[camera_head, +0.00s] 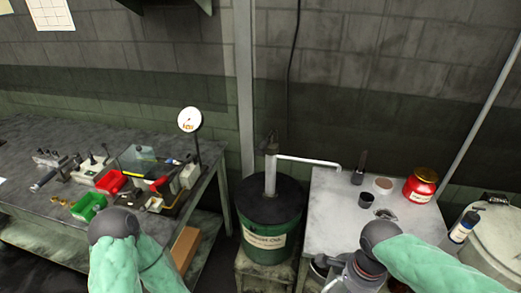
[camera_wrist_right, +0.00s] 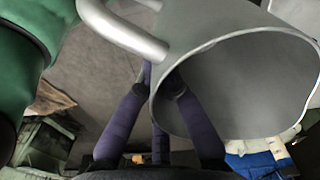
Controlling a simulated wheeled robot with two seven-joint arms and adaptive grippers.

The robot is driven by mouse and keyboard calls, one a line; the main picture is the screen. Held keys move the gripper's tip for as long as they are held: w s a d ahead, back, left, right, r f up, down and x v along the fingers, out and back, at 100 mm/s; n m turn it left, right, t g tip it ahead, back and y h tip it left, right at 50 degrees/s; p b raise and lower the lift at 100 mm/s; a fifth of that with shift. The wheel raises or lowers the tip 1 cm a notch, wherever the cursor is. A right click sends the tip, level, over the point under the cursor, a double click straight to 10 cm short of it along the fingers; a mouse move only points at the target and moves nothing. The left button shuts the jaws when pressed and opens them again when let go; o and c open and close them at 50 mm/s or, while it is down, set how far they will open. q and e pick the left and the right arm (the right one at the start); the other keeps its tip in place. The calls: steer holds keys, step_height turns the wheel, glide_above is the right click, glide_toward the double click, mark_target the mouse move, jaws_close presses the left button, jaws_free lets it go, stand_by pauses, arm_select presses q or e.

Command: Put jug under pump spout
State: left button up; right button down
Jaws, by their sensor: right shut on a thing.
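The jug is a grey metal vessel with a tube handle. In the right wrist view the jug (camera_wrist_right: 205,35) fills the upper right, its round mouth facing the camera. My right gripper (camera_wrist_right: 162,85) has its purple fingers shut on the jug near the rim and handle. One finger appears to overlap the mouth. In the head view the jug (camera_head: 320,268) is partly hidden by my right gripper (camera_head: 345,275), low at the light table's front left. The pump spout (camera_head: 315,160) is a pale pipe running right from the green drum's pump (camera_head: 270,165). My left gripper is hidden beyond my left arm.
The green drum (camera_head: 270,235) stands on a low wooden stand between two tables. The left workbench (camera_head: 40,210) carries tools and red and green bins.

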steer(key=shift+w+a+f+n, duration=0.1)
steer(key=shift+w+f+n, duration=0.25)
steer(key=shift+w+n, duration=0.25)
steer(key=w+a+f+n, duration=0.4)
steer(key=w+f+n, duration=0.9)
steer(key=f+n, duration=0.1)
steer(key=shift+w+f+n, duration=0.2)
steer(key=shift+n, duration=0.4)
